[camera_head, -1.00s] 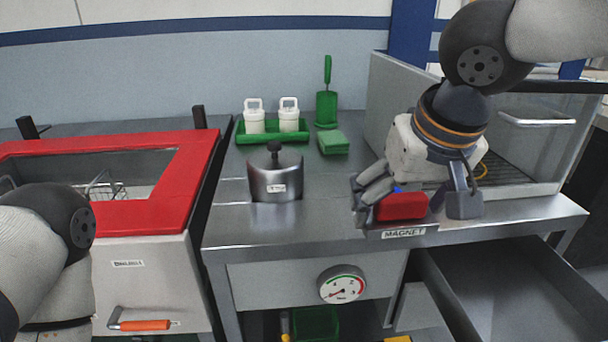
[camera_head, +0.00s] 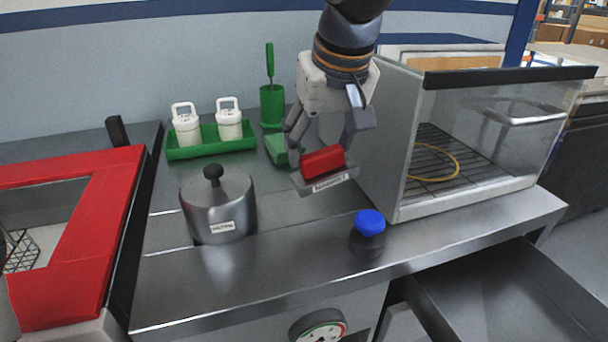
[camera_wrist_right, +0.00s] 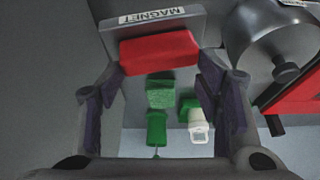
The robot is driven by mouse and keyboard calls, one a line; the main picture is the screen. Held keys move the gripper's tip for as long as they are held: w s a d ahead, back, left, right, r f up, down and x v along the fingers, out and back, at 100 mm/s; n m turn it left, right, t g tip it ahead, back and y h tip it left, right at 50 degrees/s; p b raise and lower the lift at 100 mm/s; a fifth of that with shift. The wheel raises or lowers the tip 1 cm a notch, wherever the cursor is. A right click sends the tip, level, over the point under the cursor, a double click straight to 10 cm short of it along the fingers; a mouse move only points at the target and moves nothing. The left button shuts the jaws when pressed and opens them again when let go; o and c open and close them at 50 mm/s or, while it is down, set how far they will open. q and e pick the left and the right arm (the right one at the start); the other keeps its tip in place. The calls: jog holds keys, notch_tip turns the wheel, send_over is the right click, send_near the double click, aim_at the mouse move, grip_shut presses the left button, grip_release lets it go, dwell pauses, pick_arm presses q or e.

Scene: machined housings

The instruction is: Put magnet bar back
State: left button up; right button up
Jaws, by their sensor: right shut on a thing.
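The magnet bar is a red block (camera_head: 323,162) on a grey plate with a white label reading MAGNET (camera_head: 331,182). My right gripper (camera_head: 322,150) is shut on it from above, one finger at each end. The bar and plate are tilted and look held above the bench, left of the glass-sided box. In the right wrist view the red block (camera_wrist_right: 159,52) lies between the fingertips, with the labelled plate (camera_wrist_right: 150,20) behind it. My left gripper is not in view.
A dark jar with a blue lid (camera_head: 369,233) stands near the bench's front edge. A steel pot (camera_head: 218,205) stands left, a green tray with white bottles (camera_head: 211,148) behind it. A green sponge (camera_head: 277,149) is close behind the gripper. An open drawer (camera_head: 500,295) juts out at lower right.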

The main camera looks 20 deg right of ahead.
jog(key=w+f, duration=0.6)
jog(key=shift+w+a+f, duration=0.1)
jog(key=shift+a+f, duration=0.1)
jog(key=shift+f, duration=0.15)
notch_tip(320, 180, down, 3)
jog(key=shift+r+b, duration=0.1)
jog(key=shift+b, duration=0.2)
jog(key=c, duration=0.4)
jog(key=shift+o, duration=0.2)
jog(key=shift+f, duration=0.4)
jog(key=o, duration=2.1)
jog(key=shift+f, duration=0.2)
jog(key=shift+c, duration=0.2)
jog(key=shift+r, duration=0.2)
jog(key=shift+w+r, duration=0.1)
jog(key=shift+r, duration=0.1)
jog(key=v, duration=1.2)
